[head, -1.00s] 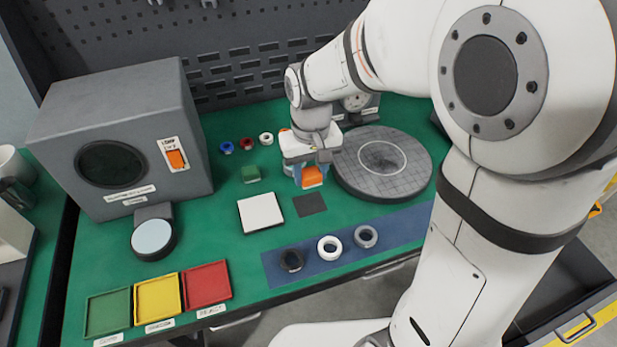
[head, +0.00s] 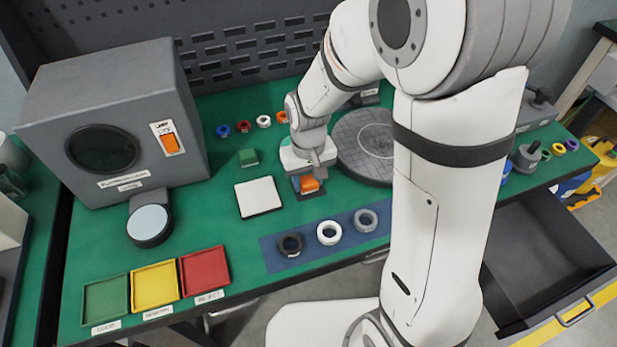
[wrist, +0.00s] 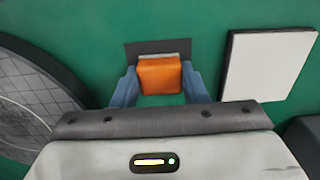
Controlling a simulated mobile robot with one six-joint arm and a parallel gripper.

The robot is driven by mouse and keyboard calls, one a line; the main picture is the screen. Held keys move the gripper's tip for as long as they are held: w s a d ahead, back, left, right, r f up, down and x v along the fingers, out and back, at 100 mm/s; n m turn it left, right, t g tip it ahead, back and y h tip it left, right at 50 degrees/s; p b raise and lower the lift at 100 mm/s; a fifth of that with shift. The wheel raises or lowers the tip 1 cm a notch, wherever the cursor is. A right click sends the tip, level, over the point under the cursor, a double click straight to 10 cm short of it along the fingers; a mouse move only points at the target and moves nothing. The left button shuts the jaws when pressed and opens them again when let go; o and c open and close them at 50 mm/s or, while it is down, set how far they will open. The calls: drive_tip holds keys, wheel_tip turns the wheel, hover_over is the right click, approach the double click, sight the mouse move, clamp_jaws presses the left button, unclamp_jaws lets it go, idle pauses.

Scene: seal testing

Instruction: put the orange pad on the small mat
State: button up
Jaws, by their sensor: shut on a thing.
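The orange pad (head: 309,184) is a small orange block between the fingers of my gripper (head: 308,188). In the wrist view the pad (wrist: 160,76) sits between two blue fingertips (wrist: 160,88), which are shut on it. A pale grey strip shows along its far edge. The small mat (wrist: 160,46) is a dark grey square on the green bench, partly hidden behind the pad. In the head view my gripper is low over the mat's place and covers part of it. I cannot tell whether the pad touches the mat.
A white square plate (head: 258,197) lies just left of my gripper. A round grey plate (head: 362,150) is close on the right. A blue strip (head: 275,258) with three rings lies in front. A green block (head: 248,157) and several small rings are behind.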

sight(308, 180)
drive_tip(key=shift+f, duration=0.1)
drive_tip(key=o, duration=1)
drive_tip(key=shift+c, duration=0.2)
wheel_tip(308, 180, up, 11)
drive_tip(key=p, duration=0.1)
drive_tip(key=s+d+r+m+t, duration=0.2)
drive_tip(key=s+d+r+m, duration=0.1)
drive_tip(key=s+d, duration=0.9)
drive_tip(key=shift+r, duration=0.6)
drive_tip(key=shift+d+r, duration=0.1)
